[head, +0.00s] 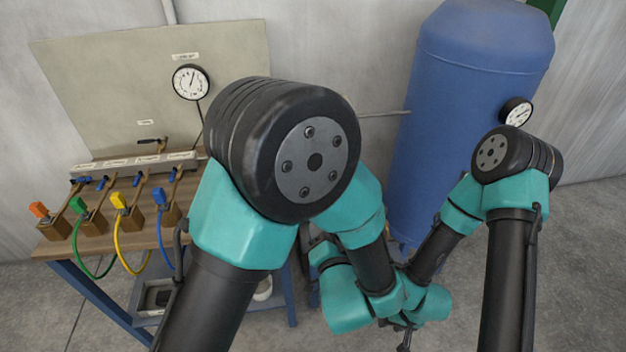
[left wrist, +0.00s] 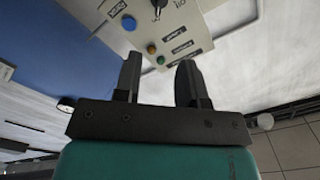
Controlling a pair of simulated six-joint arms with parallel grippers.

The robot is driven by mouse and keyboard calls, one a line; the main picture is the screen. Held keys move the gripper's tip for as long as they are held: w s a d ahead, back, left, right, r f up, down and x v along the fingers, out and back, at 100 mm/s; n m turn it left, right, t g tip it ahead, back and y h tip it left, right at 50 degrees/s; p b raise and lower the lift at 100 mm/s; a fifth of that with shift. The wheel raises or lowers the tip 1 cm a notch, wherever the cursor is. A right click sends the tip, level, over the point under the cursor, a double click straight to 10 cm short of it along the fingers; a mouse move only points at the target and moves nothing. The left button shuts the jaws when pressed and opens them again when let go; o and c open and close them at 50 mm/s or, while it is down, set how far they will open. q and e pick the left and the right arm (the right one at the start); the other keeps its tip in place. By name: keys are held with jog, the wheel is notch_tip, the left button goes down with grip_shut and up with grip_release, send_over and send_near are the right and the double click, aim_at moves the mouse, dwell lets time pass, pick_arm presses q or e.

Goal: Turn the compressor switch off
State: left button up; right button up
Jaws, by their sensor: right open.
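In the left wrist view, a pale control panel (left wrist: 203,36) carries a dark rotary switch (left wrist: 159,5) beside a label reading like "I/O"; the top frame edge cuts the switch, so its setting is unclear. My left gripper (left wrist: 157,72) has its two fingers apart and empty, pointing at the panel, below the switch in the picture. No contact with the switch shows. In the head view the panel does not show. My right gripper (head: 405,339) is small, low in the head view and partly hidden by teal arm links; it is open.
The panel also has a blue button (left wrist: 129,23), an amber one (left wrist: 160,60) and a green one (left wrist: 151,48). A blue tank (head: 465,75) with a gauge (head: 517,112) stands at the back right. A bench (head: 150,236) with coloured valves and hoses stands left.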

pick_arm(q)
jog(key=w+a, duration=0.3)
jog(key=w, duration=1.4)
jog(key=shift+w, duration=0.1)
grip_shut()
